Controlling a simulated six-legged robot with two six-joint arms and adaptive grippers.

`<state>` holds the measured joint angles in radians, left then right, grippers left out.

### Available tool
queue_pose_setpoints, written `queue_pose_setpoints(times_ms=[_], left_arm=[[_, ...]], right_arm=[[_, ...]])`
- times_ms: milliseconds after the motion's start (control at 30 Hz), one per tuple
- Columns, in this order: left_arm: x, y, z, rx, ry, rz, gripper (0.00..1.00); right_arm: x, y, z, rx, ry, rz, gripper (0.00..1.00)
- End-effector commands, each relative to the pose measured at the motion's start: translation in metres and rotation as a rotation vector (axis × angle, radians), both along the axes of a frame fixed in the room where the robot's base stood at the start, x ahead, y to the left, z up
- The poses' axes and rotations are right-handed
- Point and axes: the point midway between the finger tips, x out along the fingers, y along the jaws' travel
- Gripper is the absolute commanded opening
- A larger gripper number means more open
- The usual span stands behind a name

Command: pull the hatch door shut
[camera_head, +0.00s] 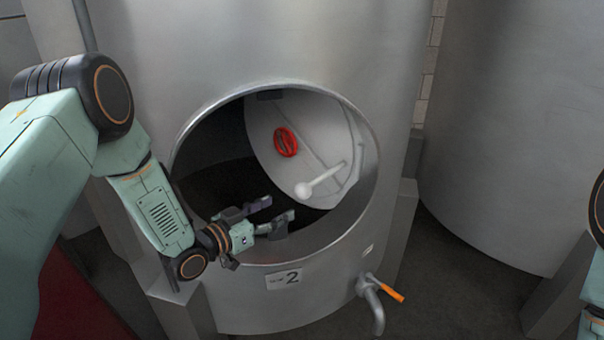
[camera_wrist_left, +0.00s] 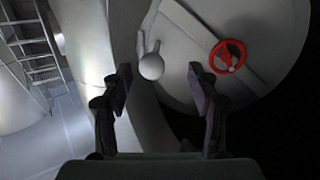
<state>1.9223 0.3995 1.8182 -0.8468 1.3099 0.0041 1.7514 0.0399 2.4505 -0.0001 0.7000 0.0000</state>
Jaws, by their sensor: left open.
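The round hatch door (camera_head: 262,130) is pale grey metal and stands swung inward inside the tank opening. It carries a red handwheel (camera_head: 286,142) and a bar handle ending in a white ball knob (camera_head: 303,190). My left gripper (camera_head: 278,212) is open and empty, inside the lower part of the opening, below and left of the knob. In the left wrist view the knob (camera_wrist_left: 151,67) shows beyond and between the two fingers (camera_wrist_left: 163,90), apart from them. The red wheel (camera_wrist_left: 228,56) is farther right on the door (camera_wrist_left: 275,30). My right gripper does not show.
The steel tank (camera_head: 260,50) has a round rim around the dark opening. A label with a 2 (camera_head: 284,279) and a tap with an orange lever (camera_head: 391,290) are below it. Another tank (camera_head: 510,130) stands at right. A ladder (camera_wrist_left: 32,45) shows in the left wrist view.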

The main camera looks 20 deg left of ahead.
Motion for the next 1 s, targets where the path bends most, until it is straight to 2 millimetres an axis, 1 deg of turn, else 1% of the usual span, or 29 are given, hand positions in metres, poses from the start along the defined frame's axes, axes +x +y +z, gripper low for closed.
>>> queue_pose_setpoints(times_ms=[33,100,200,367,600,700,833,1000], left_arm=[[0.004,-0.002,0.01,-0.004,-0.055,-0.03,0.6],[0.004,-0.007,0.017,-0.012,-0.098,-0.06,0.6],[0.006,-0.011,0.021,-0.021,-0.115,-0.069,0.6],[0.022,-0.022,0.02,-0.019,-0.116,-0.071,0.6],[0.054,-0.04,0.02,-0.019,-0.115,-0.067,0.6],[0.063,-0.045,0.02,-0.021,-0.113,-0.067,0.6],[0.069,-0.048,0.02,-0.021,-0.112,-0.065,0.6],[0.07,-0.049,0.02,-0.022,-0.112,-0.065,0.6]], right_arm=[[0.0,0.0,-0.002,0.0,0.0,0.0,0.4],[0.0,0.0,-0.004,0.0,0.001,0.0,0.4],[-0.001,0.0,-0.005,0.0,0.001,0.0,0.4],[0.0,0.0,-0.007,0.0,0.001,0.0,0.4],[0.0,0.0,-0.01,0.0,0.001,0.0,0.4],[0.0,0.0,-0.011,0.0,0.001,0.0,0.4],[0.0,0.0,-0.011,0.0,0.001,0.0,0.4],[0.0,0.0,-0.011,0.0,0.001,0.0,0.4]])
